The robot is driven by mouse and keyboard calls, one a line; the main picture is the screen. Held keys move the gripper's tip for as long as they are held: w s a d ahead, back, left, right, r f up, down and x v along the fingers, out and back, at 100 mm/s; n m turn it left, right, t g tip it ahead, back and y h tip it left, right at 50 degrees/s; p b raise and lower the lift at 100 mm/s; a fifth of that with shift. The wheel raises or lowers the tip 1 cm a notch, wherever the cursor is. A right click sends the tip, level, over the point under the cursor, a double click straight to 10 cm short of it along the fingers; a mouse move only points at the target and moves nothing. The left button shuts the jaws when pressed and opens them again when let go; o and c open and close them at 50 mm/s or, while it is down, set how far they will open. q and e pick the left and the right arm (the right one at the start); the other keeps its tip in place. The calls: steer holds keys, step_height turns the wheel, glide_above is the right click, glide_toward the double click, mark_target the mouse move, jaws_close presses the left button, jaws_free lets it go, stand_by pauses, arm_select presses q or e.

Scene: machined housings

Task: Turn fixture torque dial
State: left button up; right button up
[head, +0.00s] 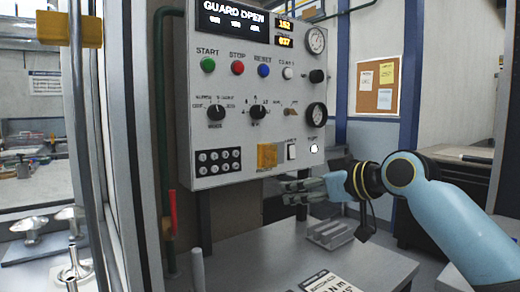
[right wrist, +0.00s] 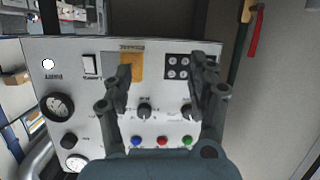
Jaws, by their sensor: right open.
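A grey control panel (head: 270,150) carries two black rotary dials under the coloured buttons. The right one, the numbered dial (head: 257,111), is beside the mode dial (head: 216,112); I cannot read which is labelled torque. My right gripper (head: 288,190) is open and empty, in front of the panel's lower edge. In the right wrist view the panel appears upside down. There the numbered dial (right wrist: 145,110) shows between the open fingers of my right gripper (right wrist: 163,72), and the mode dial (right wrist: 187,110) is near one finger. Neither finger visibly touches a dial. My left gripper is out of view.
A yellow plate (head: 267,156), a white switch (head: 291,152) and a black socket block (head: 217,162) are low on the panel. A grey table (head: 250,240) with a metal block (head: 328,233) stands below. A red lever (head: 173,212) is at the left.

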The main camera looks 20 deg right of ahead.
mark_target(261, 112)
steer(key=w+d+r+n+t+y, duration=0.1)
steer(key=w+r+t+y, duration=0.35)
steer(key=r, duration=1.05)
steer(key=w+a, duration=0.1)
steer(key=w, duration=0.2)
steer(key=w+a+g+h+p, duration=0.1)
steer(key=w+a, duration=0.1)
steer(key=w, duration=0.2)
steer(key=w+a+h+p, duration=0.1)
steer(key=w, duration=0.3)
steer(key=shift+w+a+r+h, duration=0.1)
steer(key=shift+w+a+h, duration=0.05)
steer(key=shift+w+h, duration=0.1)
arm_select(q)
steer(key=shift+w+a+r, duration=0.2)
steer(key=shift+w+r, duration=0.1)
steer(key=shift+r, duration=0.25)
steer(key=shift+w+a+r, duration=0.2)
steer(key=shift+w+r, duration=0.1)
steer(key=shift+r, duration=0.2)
arm_select(e)
steer(key=shift+s, duration=0.1)
steer(key=c, duration=1.2)
